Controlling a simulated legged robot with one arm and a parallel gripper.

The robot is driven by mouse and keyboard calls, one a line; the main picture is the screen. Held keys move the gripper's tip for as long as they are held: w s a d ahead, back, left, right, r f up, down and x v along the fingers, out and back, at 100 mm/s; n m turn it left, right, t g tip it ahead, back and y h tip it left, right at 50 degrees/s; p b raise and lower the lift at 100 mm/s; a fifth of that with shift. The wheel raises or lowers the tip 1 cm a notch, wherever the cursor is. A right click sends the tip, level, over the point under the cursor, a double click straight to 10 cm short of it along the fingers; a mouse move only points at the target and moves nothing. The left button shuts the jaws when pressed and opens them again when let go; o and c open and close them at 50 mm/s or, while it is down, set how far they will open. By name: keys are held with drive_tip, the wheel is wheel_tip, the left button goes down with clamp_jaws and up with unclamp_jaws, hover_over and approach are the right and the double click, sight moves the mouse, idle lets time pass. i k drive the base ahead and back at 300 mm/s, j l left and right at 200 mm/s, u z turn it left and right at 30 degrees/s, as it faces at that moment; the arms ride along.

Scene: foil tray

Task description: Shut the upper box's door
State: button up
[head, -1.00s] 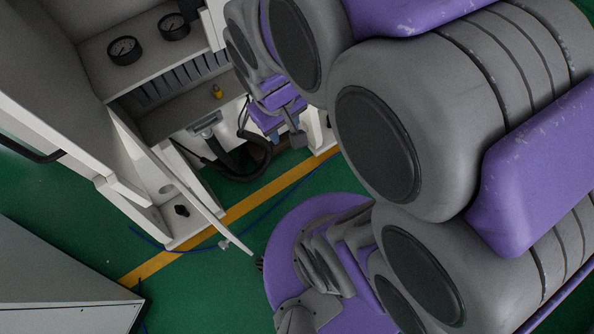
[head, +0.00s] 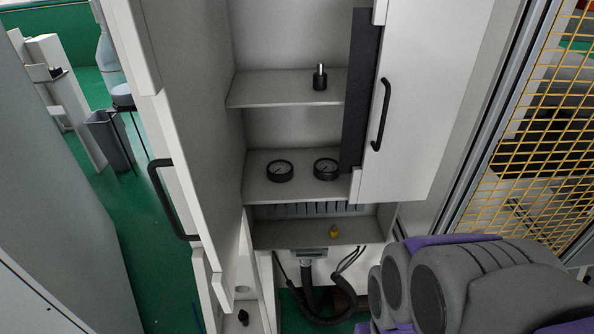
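The upper box is a tall white cabinet with its inside in plain view; its shelf (head: 285,90) shows in the middle of the head view. Its left door (head: 195,120) stands wide open and swung out toward me, with a black bar handle (head: 165,205) on its outer face. Its right door (head: 425,100) has a black handle (head: 380,115) and covers the right part of the front; I cannot tell whether it is fully shut. My grey and purple arm links fill the lower right. My gripper cannot be made out.
Two round gauges (head: 280,171) sit on the cabinet's lower shelf. Below is an open compartment with a yellow item (head: 334,232) and a black hose (head: 330,310). A yellow mesh fence (head: 545,100) stands right. Green floor (head: 150,230) is free at left, beside a grey panel (head: 50,150).

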sight(169, 47)
drive_tip(key=k+j, duration=0.1)
drive_tip(key=j, duration=0.7)
drive_tip(key=k+j, duration=0.15)
drive_tip(key=j, duration=0.3)
